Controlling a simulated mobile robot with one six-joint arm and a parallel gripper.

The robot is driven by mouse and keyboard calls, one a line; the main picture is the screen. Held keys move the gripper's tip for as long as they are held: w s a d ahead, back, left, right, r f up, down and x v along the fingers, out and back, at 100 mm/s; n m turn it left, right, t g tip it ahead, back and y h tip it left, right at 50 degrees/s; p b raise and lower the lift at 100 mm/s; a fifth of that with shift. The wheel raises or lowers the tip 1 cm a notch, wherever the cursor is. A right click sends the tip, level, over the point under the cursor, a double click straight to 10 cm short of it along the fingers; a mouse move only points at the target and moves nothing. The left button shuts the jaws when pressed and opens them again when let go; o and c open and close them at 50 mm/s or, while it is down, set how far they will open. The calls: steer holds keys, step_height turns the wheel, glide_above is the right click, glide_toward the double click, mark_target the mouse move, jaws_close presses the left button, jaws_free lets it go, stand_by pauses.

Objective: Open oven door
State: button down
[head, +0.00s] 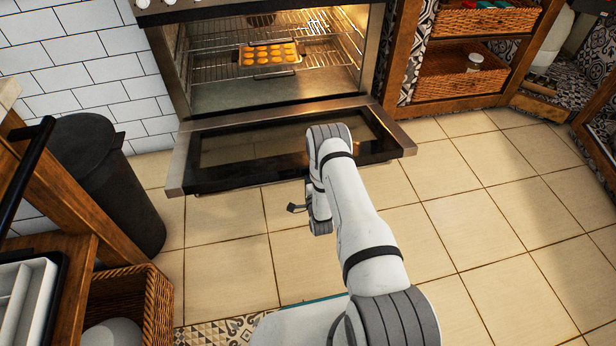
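The oven (163,22) stands at the top centre in the head view. Its door (230,150) is swung down, lying out in front of the lit cavity. A muffin tray (270,55) with several golden muffins sits on a wire rack inside. My white arm reaches up from the bottom right of centre, and its upper part overlaps the door in the picture. My gripper (293,208) shows as a small dark piece at the left of the arm's end, near the door's front edge. Whether it touches the door and whether its fingers are apart cannot be made out.
A dark bin (105,180) stands left of the oven door by the white tiled wall. Wooden shelving (440,108) with wicker baskets (455,75) is at the upper right. A wooden unit with a basket (155,305) is at the lower left. The tiled floor on the right is clear.

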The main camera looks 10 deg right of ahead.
steer(key=c, duration=1.4)
jaws_free()
steer(key=s+p, duration=0.2)
steer(key=s, duration=0.5)
steer(key=shift+s+p, duration=0.35)
steer(key=shift+s, duration=0.05)
